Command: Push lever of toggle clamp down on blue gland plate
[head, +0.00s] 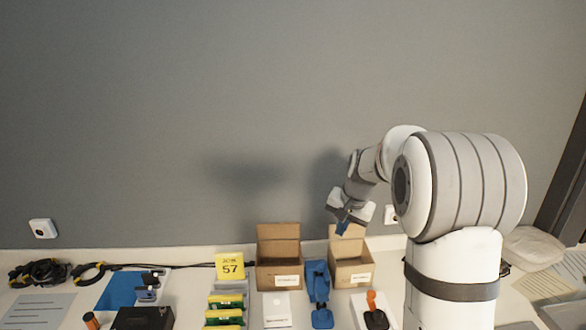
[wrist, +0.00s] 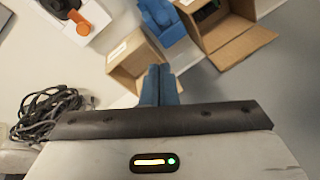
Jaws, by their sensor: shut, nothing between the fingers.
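A flat blue plate (head: 120,288) lies on the table at the left in the head view. A small silver-and-blue device with a dark top (head: 148,288) stands at its right edge. It looks like a clamp, but its lever is too small to make out. A black block with an orange lever (head: 371,304), standing on a white plate, is at the right; its lever is up. It also shows in the wrist view (wrist: 78,22). My gripper (head: 342,228) is shut and empty above the right carton, far right of the blue plate. Its blue fingers (wrist: 158,84) are together.
Two open cartons stand at the back, left (head: 278,274) and right (head: 350,272). A blue fixture (head: 318,292) stands between them. A yellow sign (head: 230,266), green-and-yellow packs (head: 224,318), a black box (head: 142,318) and cables (head: 40,272) also occupy the table.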

